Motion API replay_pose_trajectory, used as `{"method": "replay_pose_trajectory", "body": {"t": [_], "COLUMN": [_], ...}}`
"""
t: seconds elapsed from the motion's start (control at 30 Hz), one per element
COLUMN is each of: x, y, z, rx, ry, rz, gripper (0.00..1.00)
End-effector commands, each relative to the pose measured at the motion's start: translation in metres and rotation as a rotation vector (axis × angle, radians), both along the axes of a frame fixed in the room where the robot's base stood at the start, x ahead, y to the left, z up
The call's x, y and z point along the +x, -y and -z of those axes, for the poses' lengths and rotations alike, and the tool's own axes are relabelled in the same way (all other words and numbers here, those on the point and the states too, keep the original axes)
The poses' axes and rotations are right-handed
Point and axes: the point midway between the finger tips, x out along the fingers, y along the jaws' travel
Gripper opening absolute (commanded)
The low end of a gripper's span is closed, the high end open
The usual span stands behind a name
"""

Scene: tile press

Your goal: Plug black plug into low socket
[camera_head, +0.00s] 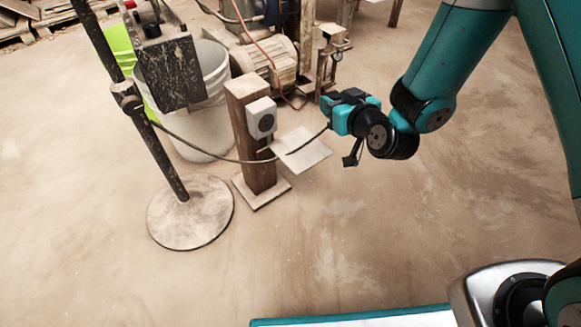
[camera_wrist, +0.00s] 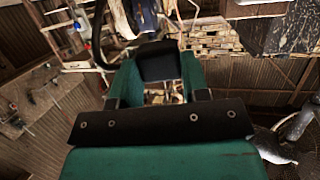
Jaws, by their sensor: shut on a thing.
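The low socket (camera_head: 262,118) is a pale grey box with a dark round face, fixed near the top of a short wooden post (camera_head: 254,150). My gripper (camera_head: 334,106) is to the right of the socket, apart from it. In the wrist view, my gripper (camera_wrist: 160,84) is shut on the black plug (camera_wrist: 158,61), a dark block between the two green fingers. In the head view, the plug is hard to tell from the dark gripper parts. A dark cable (camera_head: 215,157) sags from the stand on the left, past the front of the post, to my gripper.
A black metal pole on a round base (camera_head: 190,214) stands left of the post, with a dark speckled box (camera_head: 172,73) on it. A white bucket (camera_head: 200,140) and a motor (camera_head: 268,66) stand behind. A pale plate (camera_head: 302,152) is right of the post. The front floor is clear.

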Motion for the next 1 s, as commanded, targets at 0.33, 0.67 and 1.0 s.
{"method": "replay_pose_trajectory", "body": {"t": [0.33, 0.67, 1.0], "x": [-0.047, -0.045, -0.032], "y": [-0.093, -0.103, -0.112], "z": [0.075, 0.069, 0.069], "rx": [0.011, 0.012, 0.012], "ry": [0.027, 0.031, 0.028], "rz": [-0.213, -0.229, -0.228], "gripper": [0.1, 0.1, 0.1]}}
